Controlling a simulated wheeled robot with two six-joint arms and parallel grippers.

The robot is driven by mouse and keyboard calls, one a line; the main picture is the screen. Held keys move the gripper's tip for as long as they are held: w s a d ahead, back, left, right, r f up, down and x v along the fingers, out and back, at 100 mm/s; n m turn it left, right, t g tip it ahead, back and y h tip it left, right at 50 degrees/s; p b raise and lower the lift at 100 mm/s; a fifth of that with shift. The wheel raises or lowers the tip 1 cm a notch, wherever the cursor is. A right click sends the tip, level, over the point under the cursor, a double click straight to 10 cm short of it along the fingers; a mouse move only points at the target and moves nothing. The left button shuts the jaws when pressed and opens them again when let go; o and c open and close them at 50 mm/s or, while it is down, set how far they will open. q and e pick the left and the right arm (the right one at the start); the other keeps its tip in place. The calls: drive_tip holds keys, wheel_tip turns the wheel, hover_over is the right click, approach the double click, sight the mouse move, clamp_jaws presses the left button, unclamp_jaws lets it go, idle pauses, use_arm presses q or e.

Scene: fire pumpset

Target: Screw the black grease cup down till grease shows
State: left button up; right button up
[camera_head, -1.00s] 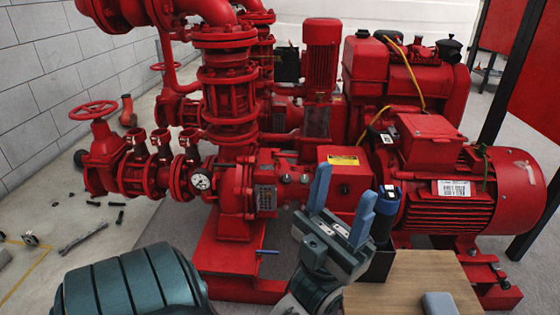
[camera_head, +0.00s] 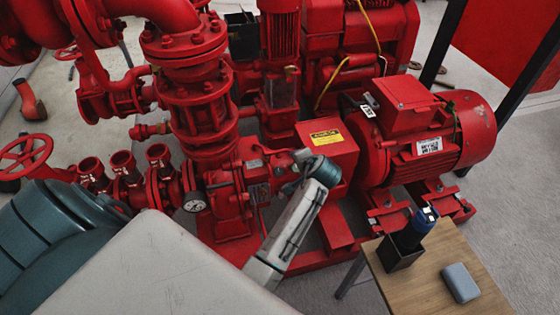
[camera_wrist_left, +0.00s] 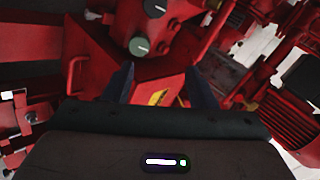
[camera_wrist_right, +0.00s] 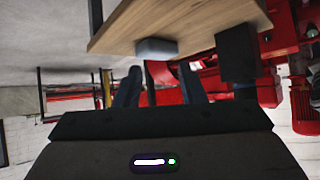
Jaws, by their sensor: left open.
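Two round caps with white line marks stand on red metal in the left wrist view: a black cap (camera_wrist_left: 155,8), which looks like the black grease cup, and a grey-green cap (camera_wrist_left: 139,45). My left gripper (camera_wrist_left: 159,69) is open and empty, with both caps beyond its fingertips and apart from them. In the head view my left forearm crosses in front of the pump's bearing part, and its fingers cannot be made out there. My right gripper (camera_wrist_right: 159,68) is open and empty near the table; it is outside the head view. No grease can be made out.
The red pumpset fills the middle, with a yellow-labelled guard box (camera_head: 326,140) and a motor (camera_head: 430,140). A wooden table (camera_head: 405,285) at front right carries a black holder (camera_head: 398,253) with a blue-topped tool (camera_head: 423,222) and a grey-blue block (camera_head: 461,282).

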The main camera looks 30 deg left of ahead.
sight(280, 172)
use_arm(q)
drive_tip(key=a+f+g, duration=0.1)
drive_tip(key=a+f, duration=0.1)
drive_tip(key=a+f+g, duration=0.1)
drive_tip(key=a+f, duration=0.1)
drive_tip(key=f, duration=0.1)
drive_tip(key=a+f+g+b, duration=0.1)
drive_tip(key=a+f, duration=0.1)
drive_tip(key=shift+s+a+f, duration=0.2)
drive_tip(key=shift+s+f, duration=0.15)
drive_tip(key=shift+f, duration=0.05)
drive_tip(key=shift+w+a+f, duration=0.2)
drive_tip(key=shift+a+f, duration=0.2)
drive_tip(key=shift+f, duration=0.05)
use_arm(e)
drive_tip(key=shift+m+y, duration=0.3)
drive_tip(key=shift+y, duration=0.1)
drive_tip(key=s+f, duration=0.1)
drive_tip(key=s+a+f, duration=0.1)
drive_tip(key=s+f, duration=0.1)
drive_tip(key=shift+s+a, duration=0.1)
drive_tip(key=shift+s, duration=0.1)
